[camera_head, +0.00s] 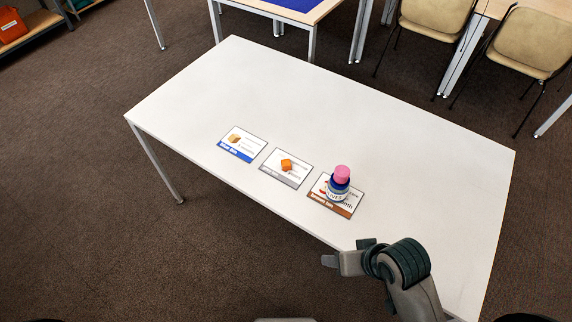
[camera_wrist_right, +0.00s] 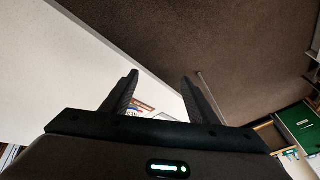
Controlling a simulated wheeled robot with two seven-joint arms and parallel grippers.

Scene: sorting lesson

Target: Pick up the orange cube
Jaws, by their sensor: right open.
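The orange cube (camera_head: 286,165) sits on the middle card (camera_head: 279,180), a white card with a grey strip, on the white table (camera_head: 225,90). My right gripper (camera_head: 331,261) is at the table's front edge, to the right of the cube and nearer to me, clearly apart from it. In the right wrist view its two dark fingers (camera_wrist_right: 160,88) are spread with nothing between them. A sliver of coloured cards (camera_wrist_right: 140,108) shows behind the fingers; I cannot make out the cube there. My left gripper is not in view.
A card with a blue strip (camera_head: 234,151) lies left of the cube. A pink-topped blue and white item (camera_head: 341,181) stands on the brown-strip card (camera_head: 347,206) to the right. The table's back and right are clear. Chairs (camera_head: 532,42) stand beyond.

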